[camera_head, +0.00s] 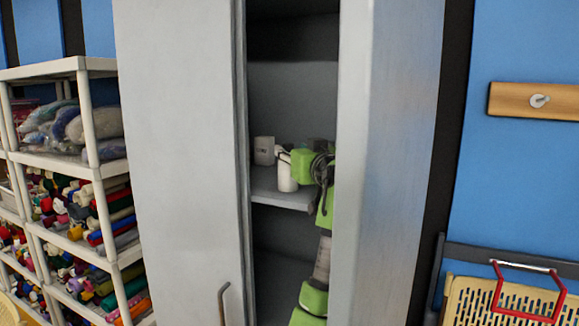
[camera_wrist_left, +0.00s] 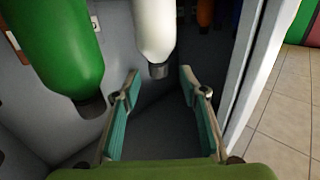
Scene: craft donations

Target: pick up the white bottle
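The white bottle (camera_head: 287,178) stands on a shelf inside the grey cabinet, partly covered by my left arm. In the left wrist view the white bottle (camera_wrist_left: 156,28) has its dark-tipped end (camera_wrist_left: 158,70) toward my left gripper (camera_wrist_left: 160,82). The two teal-padded fingers are spread apart, with the bottle's tip in the gap between the fingertips; I see no finger closed on it. In the head view my left gripper (camera_head: 281,152) is small, at the bottle's upper part. My right gripper is in neither view.
A green bottle (camera_wrist_left: 62,45) is close to the left finger in the wrist view. A small white box (camera_head: 264,150) is left of the white bottle on the shelf (camera_head: 275,196). Cabinet doors (camera_head: 185,150) and (camera_head: 385,150) flank the narrow opening.

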